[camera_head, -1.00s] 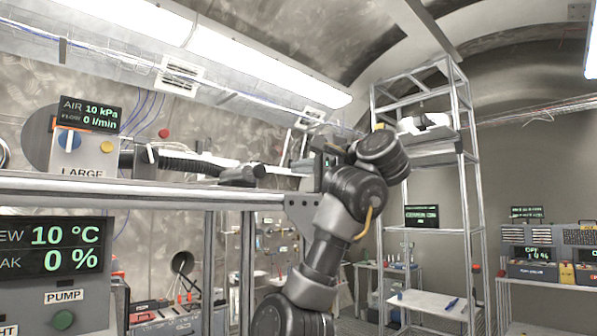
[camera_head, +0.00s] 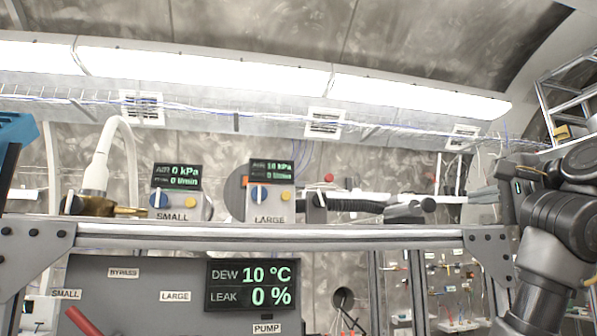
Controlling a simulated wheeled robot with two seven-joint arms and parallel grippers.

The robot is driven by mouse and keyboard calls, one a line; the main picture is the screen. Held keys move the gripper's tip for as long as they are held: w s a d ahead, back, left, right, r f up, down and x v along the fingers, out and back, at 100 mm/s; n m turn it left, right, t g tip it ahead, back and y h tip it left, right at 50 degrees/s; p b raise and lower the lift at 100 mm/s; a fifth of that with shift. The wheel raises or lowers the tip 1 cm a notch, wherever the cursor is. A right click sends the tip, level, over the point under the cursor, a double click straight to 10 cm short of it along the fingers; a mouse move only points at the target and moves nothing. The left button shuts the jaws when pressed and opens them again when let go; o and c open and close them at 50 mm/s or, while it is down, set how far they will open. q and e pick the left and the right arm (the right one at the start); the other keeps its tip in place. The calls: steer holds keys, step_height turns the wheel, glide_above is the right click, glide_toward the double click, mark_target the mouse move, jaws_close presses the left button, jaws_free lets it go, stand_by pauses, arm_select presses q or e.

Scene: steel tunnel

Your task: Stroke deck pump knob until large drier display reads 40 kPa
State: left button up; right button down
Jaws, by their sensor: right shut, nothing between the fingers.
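The large drier (camera_head: 268,207) stands on the rail, with a blue dial and a yellow button. Its display (camera_head: 271,172) reads AIR 10 kPa and 0 l/min. A PUMP label (camera_head: 266,328) shows at the bottom edge of the grey deck panel (camera_head: 135,295); the pump knob is out of frame below it. My left gripper is not in view.
The steel rail (camera_head: 270,232) crosses between the driers and the panel. The small drier (camera_head: 176,207) reads 0 kPa. The panel display (camera_head: 252,286) reads DEW 10 °C, LEAK 0 %. A white hose (camera_head: 100,160) and a red handle (camera_head: 84,321) are at left.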

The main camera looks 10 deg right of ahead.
stand_by(0.9)
steer(key=s+b, duration=0.1)
steer(key=b, duration=0.1)
steer(key=s+a+b, duration=0.1)
steer(key=b, duration=0.1)
steer(key=s+h+b, duration=0.1)
steer(key=b, duration=0.1)
steer(key=shift+a+r+m+b, duration=0.2)
steer(key=shift+r+m+b, duration=0.1)
steer(key=shift+m, duration=0.1)
steer(key=shift+s+r, duration=0.1)
